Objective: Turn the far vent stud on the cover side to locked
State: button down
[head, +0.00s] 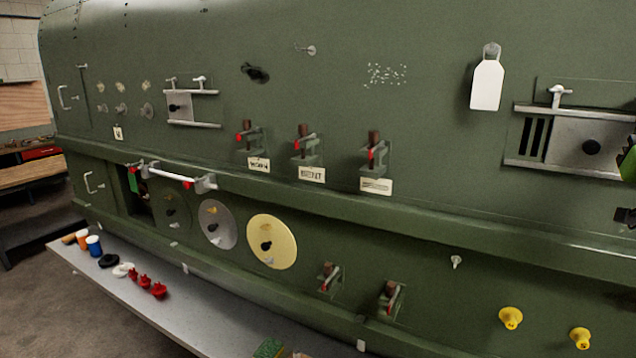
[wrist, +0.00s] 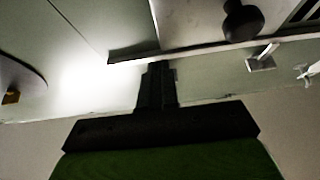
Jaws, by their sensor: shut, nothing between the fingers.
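A vent with a grey sliding cover and black knob (head: 591,147) sits between two rails at the right of the head view. A light T-shaped stud (head: 560,95) stands at its upper rail. A smaller vent cover (head: 180,107) farther left has two similar studs (head: 199,81) above it. I cannot tell which stud is the far one, nor any lock state. In the wrist view my gripper (wrist: 158,70) is shut and empty, near a rail (wrist: 230,50) and a black knob (wrist: 243,20). Two small light fittings (wrist: 262,60) show right of it, apart from the fingers.
A white tag (head: 487,85) hangs left of the right vent. Yellow plugs (head: 511,318) sit low right. A grey bench (head: 200,320) below holds small parts.

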jog(key=shift+s+a+r, duration=0.15)
jog(key=shift+s+r, duration=0.1)
jog(key=shift+r, duration=0.4)
jog(key=shift+w+f, duration=0.15)
jog(key=shift+f, duration=0.05)
jog(key=shift+f+b, duration=0.25)
jog(key=shift+b, duration=0.65)
jog(key=shift+r+b, duration=0.1)
jog(key=shift+b, duration=0.3)
jog(key=s+a+b, duration=0.2)
jog(key=s+b, duration=0.3)
jog(key=shift+a+f, duration=0.4)
